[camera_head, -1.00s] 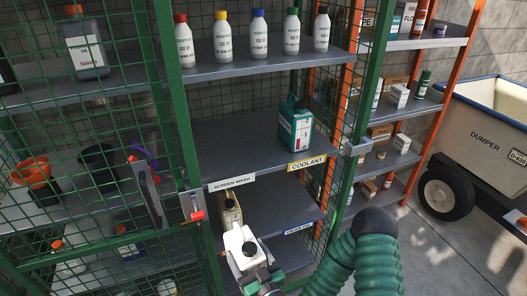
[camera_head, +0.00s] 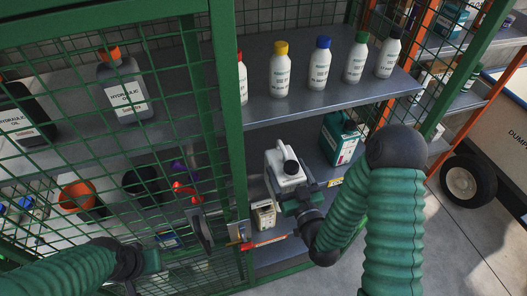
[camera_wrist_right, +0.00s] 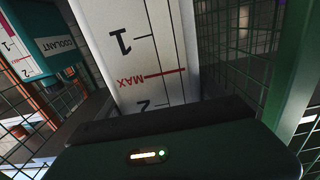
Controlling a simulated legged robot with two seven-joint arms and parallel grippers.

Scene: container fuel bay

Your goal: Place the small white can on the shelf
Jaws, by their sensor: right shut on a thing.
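In the right wrist view the can (camera_wrist_right: 140,55) shows a printed scale with a red MAX line, close above the gripper body (camera_wrist_right: 180,145). Whether the can touches the shelf cannot be told. My left gripper (camera_head: 146,264) is at the lower left, before the mesh; its fingers are unclear.
A green coolant can (camera_head: 340,137) stands on the middle shelf, right of the white can; it also shows in the wrist view (camera_wrist_right: 52,45). A beige can (camera_head: 264,215) stands below. Several capped bottles (camera_head: 318,68) line the upper shelf. A green post (camera_head: 226,120) and mesh flank the left.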

